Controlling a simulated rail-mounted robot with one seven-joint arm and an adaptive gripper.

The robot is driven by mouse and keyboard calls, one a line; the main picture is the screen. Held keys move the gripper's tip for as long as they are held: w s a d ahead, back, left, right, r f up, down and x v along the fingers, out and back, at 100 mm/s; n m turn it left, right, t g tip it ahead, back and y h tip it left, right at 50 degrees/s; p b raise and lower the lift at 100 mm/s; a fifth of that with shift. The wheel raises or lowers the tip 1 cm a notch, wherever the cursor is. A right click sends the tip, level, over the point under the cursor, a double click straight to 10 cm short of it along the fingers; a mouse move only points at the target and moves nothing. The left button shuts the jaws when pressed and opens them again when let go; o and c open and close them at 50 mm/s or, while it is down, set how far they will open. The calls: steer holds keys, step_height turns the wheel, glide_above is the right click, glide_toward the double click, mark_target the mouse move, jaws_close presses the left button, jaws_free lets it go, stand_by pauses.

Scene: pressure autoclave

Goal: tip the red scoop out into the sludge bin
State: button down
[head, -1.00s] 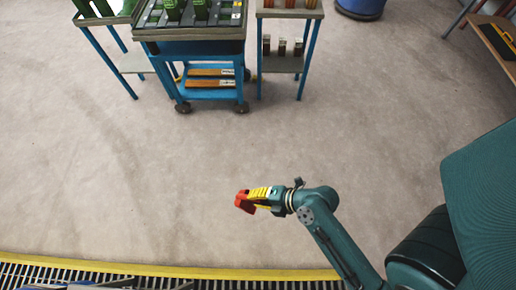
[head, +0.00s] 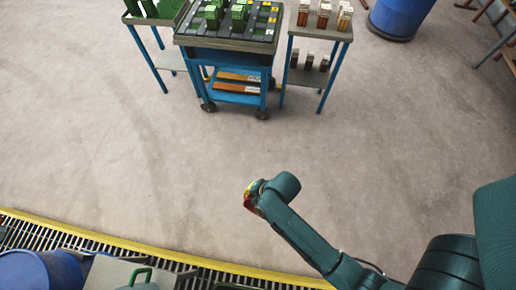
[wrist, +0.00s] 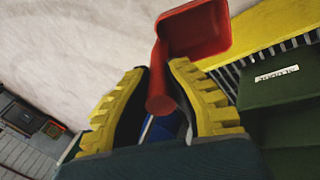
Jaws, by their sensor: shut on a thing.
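In the wrist view my gripper (wrist: 158,88) is shut on the handle of the red scoop (wrist: 195,30), between two yellow ribbed fingers. The scoop's pan extends beyond the fingertips, over bare floor and the yellow edge strip; I cannot make out any contents. In the head view my gripper (head: 250,195) is a small patch of yellow and red at the arm's end, mostly hidden by my wrist. A dark green box with a white label (wrist: 277,73) is right of the scoop in the wrist view. The label is unreadable, and I cannot tell whether this is the sludge bin.
A blue drum (head: 40,272) and a grey case with a green handle (head: 130,275) are at bottom left, beside a yellow-edged floor grating (head: 90,237). A blue cart (head: 230,60) stands at the back, and another blue drum (head: 400,15) at upper right. The middle floor is clear.

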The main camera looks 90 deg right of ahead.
steer(key=shift+w+d+r+g+p, duration=0.2)
steer(key=shift+w+r+g+p, duration=0.1)
steer(key=shift+w+r+p, duration=0.15)
steer(key=shift+w+d+g+y+p, duration=0.45)
steer(key=shift+w+g+y, duration=0.05)
steer(key=shift+w+g, duration=0.2)
steer(key=shift+w+d+f+g+y, duration=0.2)
steer(key=shift+w+d+g+y, duration=0.2)
steer(key=shift+w+g, duration=0.2)
steer(key=shift+w+d+g, duration=0.1)
steer(key=shift+w+g, duration=0.15)
steer(key=shift+g, duration=0.15)
